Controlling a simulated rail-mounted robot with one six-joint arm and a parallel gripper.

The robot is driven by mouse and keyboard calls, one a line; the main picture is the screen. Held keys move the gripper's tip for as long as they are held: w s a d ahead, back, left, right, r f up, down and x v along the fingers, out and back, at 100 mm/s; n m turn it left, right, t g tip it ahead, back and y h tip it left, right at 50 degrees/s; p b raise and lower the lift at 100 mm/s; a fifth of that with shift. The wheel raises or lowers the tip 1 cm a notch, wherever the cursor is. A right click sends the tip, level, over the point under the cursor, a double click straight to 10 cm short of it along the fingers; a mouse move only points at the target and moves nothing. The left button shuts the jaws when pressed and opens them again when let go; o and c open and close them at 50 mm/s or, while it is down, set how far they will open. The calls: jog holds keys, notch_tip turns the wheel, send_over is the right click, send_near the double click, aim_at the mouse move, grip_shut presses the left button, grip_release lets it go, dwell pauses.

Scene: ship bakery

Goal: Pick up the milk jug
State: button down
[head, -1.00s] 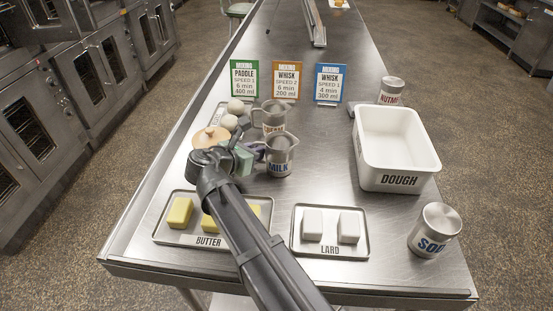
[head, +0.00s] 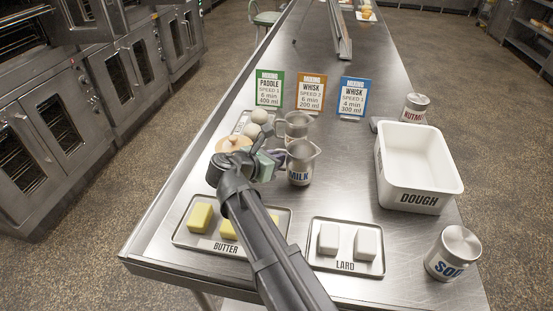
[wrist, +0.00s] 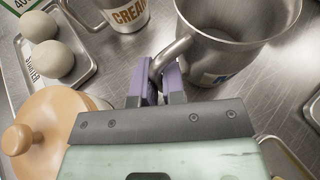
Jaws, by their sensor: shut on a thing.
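The milk jug (head: 301,165) is a steel jug with a blue MILK label, upright on the steel table in the head view. In the wrist view the jug (wrist: 232,30) fills the upper right, with its handle towards my gripper. My gripper (wrist: 162,82) has its purple fingers shut on the handle. In the head view my gripper (head: 275,162) is at the jug's left side. I cannot tell whether the jug's base touches the table.
The cream jug (head: 293,125) stands close behind. A wooden-lidded pot (wrist: 40,130) and a tray of dough balls (wrist: 85,70) are to the left. The butter tray (head: 186,240) and lard tray (head: 345,262) lie in front. A white dough tub (head: 418,165) stands right.

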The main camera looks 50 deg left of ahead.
notch_tip(320, 180, up, 19)
jog(key=p, duration=1.8)
jog(key=shift+w+f, duration=0.1)
